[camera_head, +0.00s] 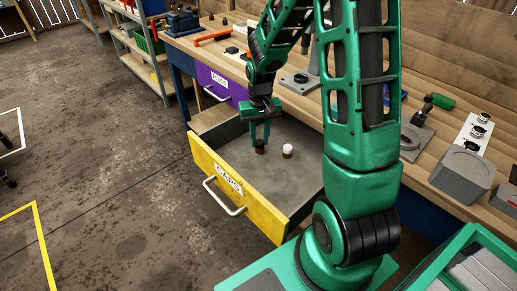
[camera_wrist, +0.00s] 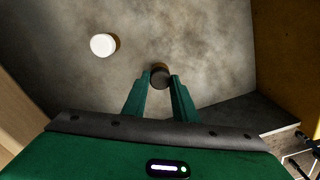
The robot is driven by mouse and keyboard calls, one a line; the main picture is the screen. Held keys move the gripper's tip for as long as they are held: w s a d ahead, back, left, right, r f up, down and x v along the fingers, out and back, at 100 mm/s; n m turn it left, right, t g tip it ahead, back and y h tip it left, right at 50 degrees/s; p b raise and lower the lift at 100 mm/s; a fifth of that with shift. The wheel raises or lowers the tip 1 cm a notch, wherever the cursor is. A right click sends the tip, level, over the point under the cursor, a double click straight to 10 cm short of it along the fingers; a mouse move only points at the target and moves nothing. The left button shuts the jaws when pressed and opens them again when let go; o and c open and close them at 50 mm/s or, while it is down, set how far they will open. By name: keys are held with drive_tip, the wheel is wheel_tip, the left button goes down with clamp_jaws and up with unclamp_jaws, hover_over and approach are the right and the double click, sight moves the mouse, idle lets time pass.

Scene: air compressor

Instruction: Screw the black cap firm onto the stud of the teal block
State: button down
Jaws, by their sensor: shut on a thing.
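The black cap (camera_head: 260,144) has a brown lower part and is in the open yellow drawer marked CAPS. It also shows in the wrist view (camera_wrist: 160,70). My gripper (camera_head: 260,136) reaches down into the drawer, with its two green fingers (camera_wrist: 160,84) closed on the sides of the black cap. The cap is at or very near the drawer floor; I cannot tell if it touches. I cannot make out the teal block with its stud in either view.
A white cap (camera_head: 287,150) with a brown base stands in the drawer just right of the black one. The yellow drawer front (camera_head: 232,187) has a grey handle. Behind are a purple drawer (camera_head: 216,82) and a wooden bench (camera_head: 296,97) with several tools and grey fixtures.

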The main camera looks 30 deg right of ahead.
sight(260, 141)
drive_tip(key=shift+r, duration=2.55)
drive_tip(key=shift+r, duration=0.1)
drive_tip(key=shift+r, duration=9.5)
drive_tip(key=shift+s+d, duration=2.3)
drive_tip(key=shift+d, duration=1.45)
drive_tip(key=shift+s+d, duration=2.35)
drive_tip(key=shift+d, duration=1.45)
drive_tip(key=shift+s+d, duration=2.3)
drive_tip(key=shift+d, duration=1.45)
drive_tip(key=shift+f, duration=1)
